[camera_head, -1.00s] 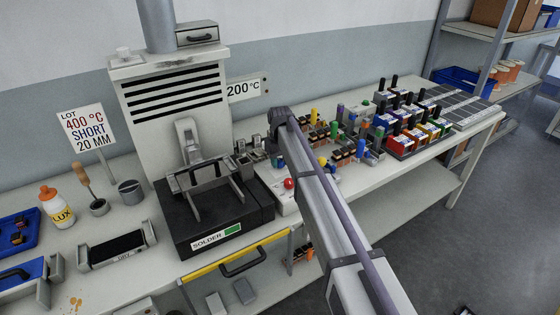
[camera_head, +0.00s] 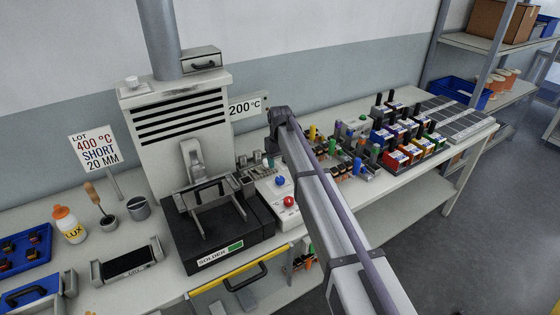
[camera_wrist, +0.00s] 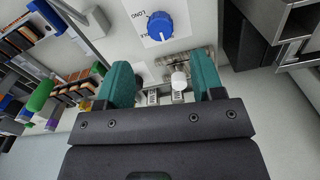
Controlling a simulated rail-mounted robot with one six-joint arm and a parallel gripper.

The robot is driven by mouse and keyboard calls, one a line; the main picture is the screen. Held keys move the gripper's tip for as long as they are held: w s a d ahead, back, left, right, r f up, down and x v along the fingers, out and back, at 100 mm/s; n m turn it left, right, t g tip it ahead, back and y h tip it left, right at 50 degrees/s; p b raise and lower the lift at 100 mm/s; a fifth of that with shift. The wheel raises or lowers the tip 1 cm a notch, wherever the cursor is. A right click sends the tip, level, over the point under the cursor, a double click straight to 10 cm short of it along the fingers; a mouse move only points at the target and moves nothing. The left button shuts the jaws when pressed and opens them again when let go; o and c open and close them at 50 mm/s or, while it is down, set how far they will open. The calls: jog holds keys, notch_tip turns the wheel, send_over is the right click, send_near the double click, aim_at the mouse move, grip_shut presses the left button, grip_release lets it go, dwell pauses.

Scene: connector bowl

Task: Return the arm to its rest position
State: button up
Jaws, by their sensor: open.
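My arm (camera_head: 335,210) reaches from the lower right over the bench, its far joint (camera_head: 281,117) above the bench's middle. My gripper (camera_wrist: 162,82) shows in the wrist view with two teal fingers spread apart and nothing held between them. Beyond the fingers are a blue knob (camera_wrist: 160,26), a small white round piece (camera_wrist: 178,80) and small labels on a pale panel.
A black solder unit (camera_head: 215,235) stands left of my arm beneath a vented hood (camera_head: 180,125). A control panel with a red button (camera_head: 289,201) lies close beside the arm. Connector racks and coloured bins (camera_head: 408,150) crowd the bench to the right. The floor at right (camera_head: 490,230) is clear.

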notch_tip(320, 180, up, 2)
jog(key=shift+r+p, duration=0.2)
jog(key=shift+p, duration=0.2)
jog(key=s+d+m, duration=0.1)
jog(key=s+d, duration=0.6)
jog(key=s, duration=0.5)
jog(key=s+d+m, duration=0.2)
jog(key=s+d, duration=0.6)
jog(key=s, duration=0.3)
jog(key=s+d+m, duration=0.2)
jog(key=s+d, duration=0.6)
jog(key=s, duration=0.4)
jog(key=shift+s+d, duration=0.25)
jog(key=shift+s, duration=0.1)
jog(key=shift+c, duration=0.2)
